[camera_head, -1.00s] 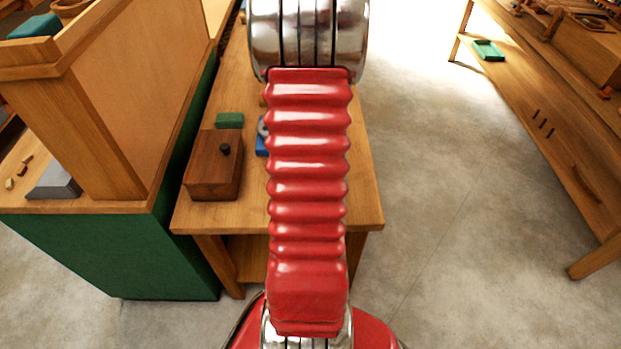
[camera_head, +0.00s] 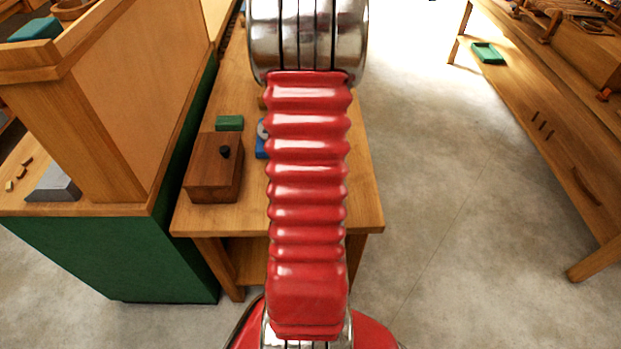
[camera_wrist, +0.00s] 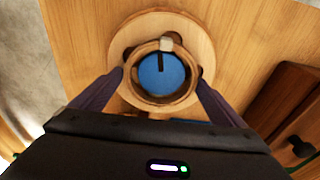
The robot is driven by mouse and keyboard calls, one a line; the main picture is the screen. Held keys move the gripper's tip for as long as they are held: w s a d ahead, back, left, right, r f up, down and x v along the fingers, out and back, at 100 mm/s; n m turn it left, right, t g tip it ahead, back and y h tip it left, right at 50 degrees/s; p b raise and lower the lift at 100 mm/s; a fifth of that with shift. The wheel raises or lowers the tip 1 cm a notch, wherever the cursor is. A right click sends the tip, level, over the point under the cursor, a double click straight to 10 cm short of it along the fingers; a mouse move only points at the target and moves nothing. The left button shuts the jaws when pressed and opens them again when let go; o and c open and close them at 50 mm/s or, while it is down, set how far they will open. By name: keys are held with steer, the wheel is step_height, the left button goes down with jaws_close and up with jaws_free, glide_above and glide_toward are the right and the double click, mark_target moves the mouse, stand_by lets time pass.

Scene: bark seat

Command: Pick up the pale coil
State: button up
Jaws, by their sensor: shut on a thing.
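In the wrist view a pale wooden ring, which looks like the coil (camera_wrist: 149,49), sits between the two dark fingers of my gripper (camera_wrist: 161,78). The fingers are shut on its left and right sides. A blue disc with a dark slot (camera_wrist: 168,76) shows inside the ring, and a small pale block (camera_wrist: 166,43) is at its far edge. A wider pale round piece (camera_wrist: 124,38) lies behind or under the ring; I cannot tell whether they touch. In the head view my red arm hides the gripper and the coil.
A brown wooden box with a dark knob (camera_head: 212,180) stands on the wooden table (camera_head: 360,205), left of my arm. A green block (camera_head: 229,123) and a partly hidden blue item (camera_head: 261,147) are near it. A green-sided bench (camera_head: 150,260) stands left; open floor lies right.

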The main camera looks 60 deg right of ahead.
steer(key=shift+r, duration=0.15)
step_height(320, 180, up, 10)
stand_by(0.4)
steer(key=shift+s, duration=0.15)
stand_by(0.5)
